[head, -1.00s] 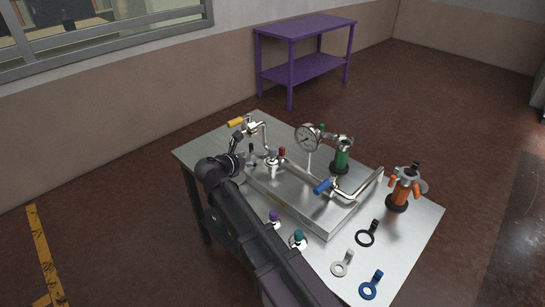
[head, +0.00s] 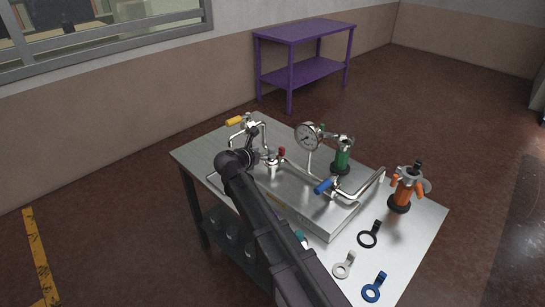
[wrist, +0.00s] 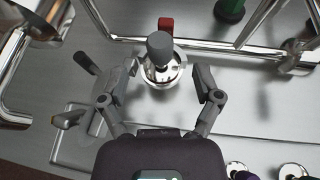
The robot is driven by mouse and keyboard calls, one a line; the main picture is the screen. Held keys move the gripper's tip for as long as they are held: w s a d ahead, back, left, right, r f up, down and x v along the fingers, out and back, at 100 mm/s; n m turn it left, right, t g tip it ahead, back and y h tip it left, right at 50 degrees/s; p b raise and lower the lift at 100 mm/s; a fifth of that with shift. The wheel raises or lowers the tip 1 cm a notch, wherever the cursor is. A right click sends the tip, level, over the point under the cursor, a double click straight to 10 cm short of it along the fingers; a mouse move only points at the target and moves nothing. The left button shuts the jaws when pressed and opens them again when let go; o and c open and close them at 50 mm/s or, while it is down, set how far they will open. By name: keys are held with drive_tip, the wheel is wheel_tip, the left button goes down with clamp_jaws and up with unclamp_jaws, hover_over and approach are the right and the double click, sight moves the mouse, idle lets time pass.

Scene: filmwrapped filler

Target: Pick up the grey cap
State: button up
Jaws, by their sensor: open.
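The grey cap (wrist: 160,47) sits upright on a shiny round metal fitting in the upper middle of the wrist view. It also shows in the head view (head: 272,153), small, beside the end of my arm. My gripper (wrist: 163,78) is open, with one finger left and one finger right of the fitting. The cap stands between and slightly beyond the fingertips. Nothing is held, and I cannot tell whether a finger touches the fitting.
A red knob (wrist: 166,25) stands just behind the cap, near metal pipes. A pressure gauge (head: 307,137), a blue-handled valve (head: 324,186) and an orange fitting (head: 405,188) share the steel table (head: 425,222). A purple shelf (head: 305,32) stands behind.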

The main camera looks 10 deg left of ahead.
sight(270, 151)
drive_tip(key=shift+b+x, duration=0.95)
drive_tip(key=shift+x, duration=1.65)
clamp_jaws()
